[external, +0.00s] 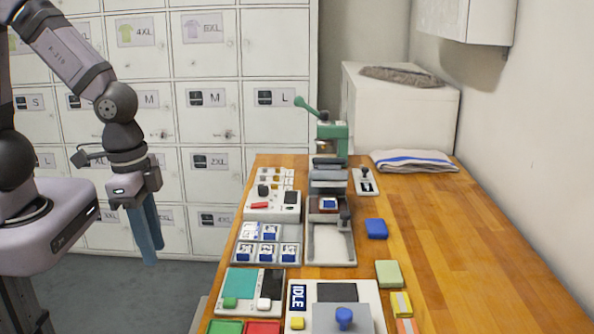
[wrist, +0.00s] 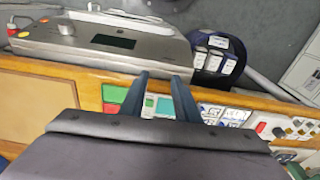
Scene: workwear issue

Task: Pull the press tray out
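The press (external: 330,138) stands at the far end of the wooden bench and has a green body and a green lever raised to the upper left. Below and in front of it is a grey slide base (external: 330,247). The press tray (external: 315,210) sits on this base, with a small blue-and-white piece on it and a dark knob (external: 345,215) at its right front. My gripper (external: 147,250) hangs left of the bench, well away from the tray, fingers down. In the wrist view the two blue fingers (wrist: 160,88) are apart with nothing held between them.
Left of the slide are a control box (external: 272,207) and a rack of blue-and-white pieces (external: 268,242). A blue block (external: 376,229) and a green block (external: 389,273) lie to its right. The bench's right side (external: 470,260) is clear. Lockers stand behind.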

